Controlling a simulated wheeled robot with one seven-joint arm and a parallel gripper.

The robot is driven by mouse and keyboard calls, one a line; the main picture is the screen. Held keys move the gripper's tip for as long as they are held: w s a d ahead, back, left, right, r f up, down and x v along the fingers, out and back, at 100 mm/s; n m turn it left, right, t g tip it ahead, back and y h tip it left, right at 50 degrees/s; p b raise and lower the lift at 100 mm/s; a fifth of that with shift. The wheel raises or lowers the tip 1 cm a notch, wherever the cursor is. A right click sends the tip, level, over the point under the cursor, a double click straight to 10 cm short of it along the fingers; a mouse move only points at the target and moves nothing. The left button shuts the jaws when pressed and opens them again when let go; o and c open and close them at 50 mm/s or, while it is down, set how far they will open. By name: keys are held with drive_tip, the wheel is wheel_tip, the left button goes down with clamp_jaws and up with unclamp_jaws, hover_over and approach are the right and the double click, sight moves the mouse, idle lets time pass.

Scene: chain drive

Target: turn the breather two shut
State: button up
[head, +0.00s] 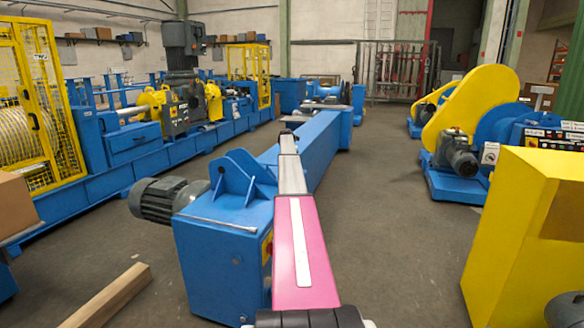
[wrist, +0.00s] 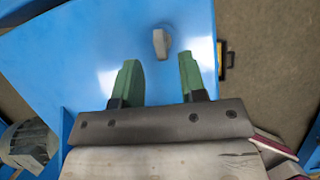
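In the wrist view, a small grey knob-like fitting (wrist: 161,42) stands on the flat blue housing top (wrist: 70,55). It may be the breather; I see no label naming it breather two. My gripper (wrist: 158,62) has its two green fingers apart with nothing between them. The fitting lies just beyond the fingertips, roughly in line with the gap, and I see no contact. My arm hides part of that housing, and the fitting cannot be made out there.
A grey motor (head: 165,200) sticks out at the housing's near left. A wooden beam (head: 107,297) lies on the floor. A yellow cabinet (head: 505,225) stands at right. The floor (head: 395,215) between housing and cabinet is clear. A black-and-yellow part (wrist: 222,60) sits by the housing edge.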

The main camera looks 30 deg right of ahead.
drive_tip(key=x, duration=0.5)
drive_tip(key=shift+f, duration=0.1)
clamp_jaws()
